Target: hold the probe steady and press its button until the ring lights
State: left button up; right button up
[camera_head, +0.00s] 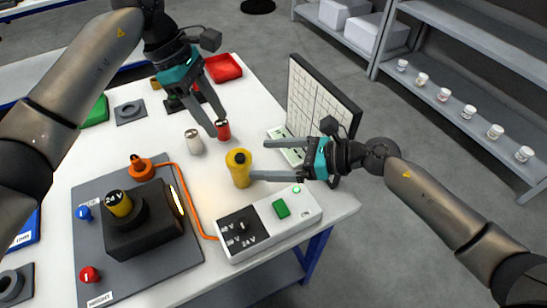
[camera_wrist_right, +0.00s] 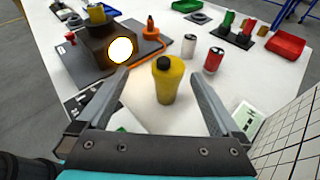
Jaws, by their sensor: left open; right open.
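An orange probe-like piece (camera_head: 139,167) stands upright on the grey board, with an orange cable running from it; it also shows in the right wrist view (camera_wrist_right: 151,30). I cannot make out a button or ring on it. My left gripper (camera_head: 218,127) is open and empty above the table, by a red cylinder (camera_head: 222,131) and a white cylinder (camera_head: 193,142). My right gripper (camera_head: 258,159) is open, its fingers pointing at a yellow cylinder with a dark top (camera_head: 239,170). In the right wrist view this yellow cylinder (camera_wrist_right: 169,85) stands between the fingers, not gripped.
A black block (camera_head: 140,235) holds a "24 V" yellow cylinder (camera_head: 118,203) and has a glowing face (camera_wrist_right: 120,50). A control box (camera_head: 268,222) with a green button (camera_head: 281,208) sits at the front edge. A gridded panel (camera_head: 318,100) stands at the right. A red tray (camera_head: 222,67) lies behind.

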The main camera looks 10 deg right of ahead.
aim_at(228, 161)
jog(key=shift+w+d+f+h, duration=0.3)
jog(key=shift+w+d+f, duration=0.05)
jog(key=shift+f, duration=0.3)
jog(key=shift+w+a+f, duration=0.1)
jog(key=shift+w+f, duration=0.05)
jog(key=x, duration=1.1)
jog(key=shift+w+a+f, duration=0.15)
jog(key=shift+a+f, duration=0.05)
jog(key=c, duration=1.3)
pick_arm(q)
jog(key=shift+c, duration=0.3)
pick_arm(e)
jog(key=shift+c, duration=0.5)
pick_arm(q)
jog(key=shift+d+r, duration=0.2)
jog(key=c, duration=0.3)
jog(key=d+r+n+y, duration=0.1)
jog(key=d+r+n, duration=0.1)
jog(key=n, duration=0.1)
jog(key=s+d+r+n+y, duration=0.1)
jog(key=r, duration=0.1)
jog(key=shift+n+t+y, duration=0.3)
jog(key=shift+n+t, duration=0.1)
grip_shut()
jog(key=shift+s+d+r+n+t+y, duration=0.15)
jog(key=shift+r+n+y, duration=0.2)
jog(key=shift+n, duration=0.4)
jog(key=shift+s+r+n+t+y, duration=0.15)
jog(key=shift+r+n+y, duration=0.2)
jog(key=shift+n, duration=0.4)
